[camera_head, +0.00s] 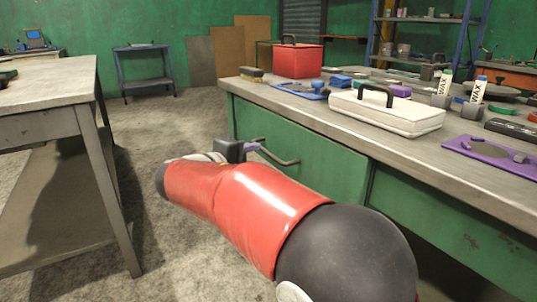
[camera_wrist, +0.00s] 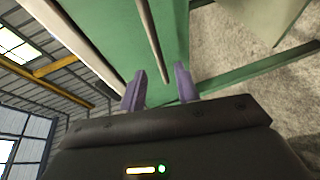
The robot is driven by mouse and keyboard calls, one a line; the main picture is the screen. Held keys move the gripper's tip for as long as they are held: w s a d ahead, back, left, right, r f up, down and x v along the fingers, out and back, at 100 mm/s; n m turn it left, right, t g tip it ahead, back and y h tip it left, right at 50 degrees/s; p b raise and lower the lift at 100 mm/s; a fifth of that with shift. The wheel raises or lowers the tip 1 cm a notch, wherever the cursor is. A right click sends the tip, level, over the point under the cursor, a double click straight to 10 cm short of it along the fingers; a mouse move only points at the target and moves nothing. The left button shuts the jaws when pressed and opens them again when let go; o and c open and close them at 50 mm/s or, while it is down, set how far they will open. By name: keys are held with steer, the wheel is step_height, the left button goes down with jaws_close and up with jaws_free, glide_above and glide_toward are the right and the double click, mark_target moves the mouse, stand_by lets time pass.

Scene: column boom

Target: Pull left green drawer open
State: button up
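The left green drawer (camera_head: 325,168) is in the front of the workbench at the middle of the head view. Its front looks flush with the bench. Its grey bar handle (camera_head: 283,161) sticks out from the front; it also shows in the wrist view (camera_wrist: 150,40) as a long thin bar against the green front. My gripper (camera_head: 256,147) is at the left end of the handle in the head view. In the wrist view its two purple fingers (camera_wrist: 158,80) stand apart, with the bar lined up between them. I cannot tell whether the bar is inside the fingers.
The benchtop (camera_head: 345,130) holds a red toolbox (camera_head: 298,61), a white case (camera_head: 388,112), a brush (camera_head: 251,74), wax bottles (camera_head: 477,90) and a purple float (camera_head: 492,153). Another table (camera_head: 50,100) stands at the left. The floor (camera_head: 170,120) between is clear.

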mark_target(264, 152)
steer(key=x, duration=0.6)
steer(key=shift+w+d, duration=0.2)
jaws_close()
